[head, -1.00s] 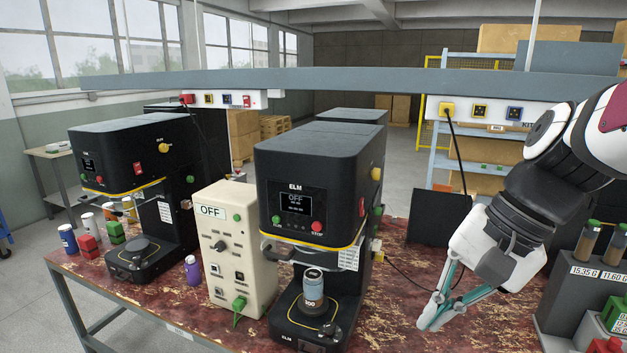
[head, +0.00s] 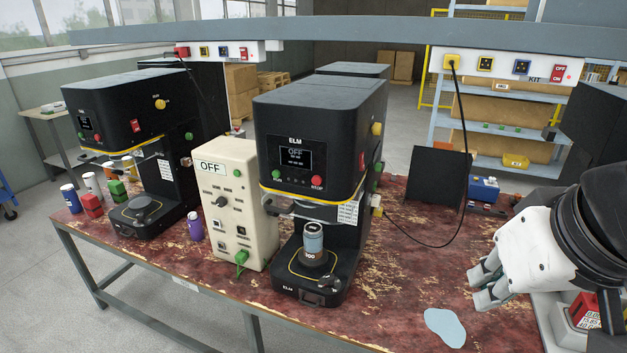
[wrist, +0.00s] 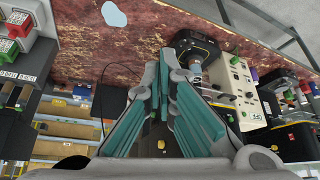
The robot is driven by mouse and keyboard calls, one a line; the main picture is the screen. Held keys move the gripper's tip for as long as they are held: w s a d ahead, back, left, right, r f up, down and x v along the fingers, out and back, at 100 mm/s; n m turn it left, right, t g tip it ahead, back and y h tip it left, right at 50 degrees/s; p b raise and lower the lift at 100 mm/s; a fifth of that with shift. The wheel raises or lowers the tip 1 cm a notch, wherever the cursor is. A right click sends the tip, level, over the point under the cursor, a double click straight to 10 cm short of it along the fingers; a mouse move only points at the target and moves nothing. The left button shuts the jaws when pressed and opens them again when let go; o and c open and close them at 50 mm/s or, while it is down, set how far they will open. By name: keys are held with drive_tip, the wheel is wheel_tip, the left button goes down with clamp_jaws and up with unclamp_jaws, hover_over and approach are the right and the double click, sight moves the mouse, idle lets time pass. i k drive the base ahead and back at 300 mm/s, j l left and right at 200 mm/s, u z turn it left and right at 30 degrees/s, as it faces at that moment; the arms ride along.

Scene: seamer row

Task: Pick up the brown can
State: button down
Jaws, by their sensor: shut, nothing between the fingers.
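A can with a brown lower part and a grey-blue upper part (head: 313,243) stands upright on the round plate of the middle black ELM machine (head: 318,150), under its head. It also shows small in the wrist view (wrist: 196,67). My gripper (head: 482,287) is at the right of the head view, well apart from the can, with bare table between them. In the wrist view its teal fingers (wrist: 163,68) come together at the tips with nothing between them.
A beige control box (head: 230,205) stands left of the machine.

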sight(312, 244)
drive_tip(key=j, duration=0.45)
drive_tip(key=i+j+u, duration=0.1)
drive_tip(key=j, duration=0.3)
drive_tip(key=i+j, duration=0.15)
drive_tip(key=j, duration=0.3)
drive_tip(key=j+u, duration=0.1)
drive_tip(key=j, duration=0.3)
drive_tip(key=i+j, duration=0.15)
drive_tip(key=j, duration=0.3)
drive_tip(key=i+j+u, duration=0.1)
drive_tip(key=j, duration=0.3)
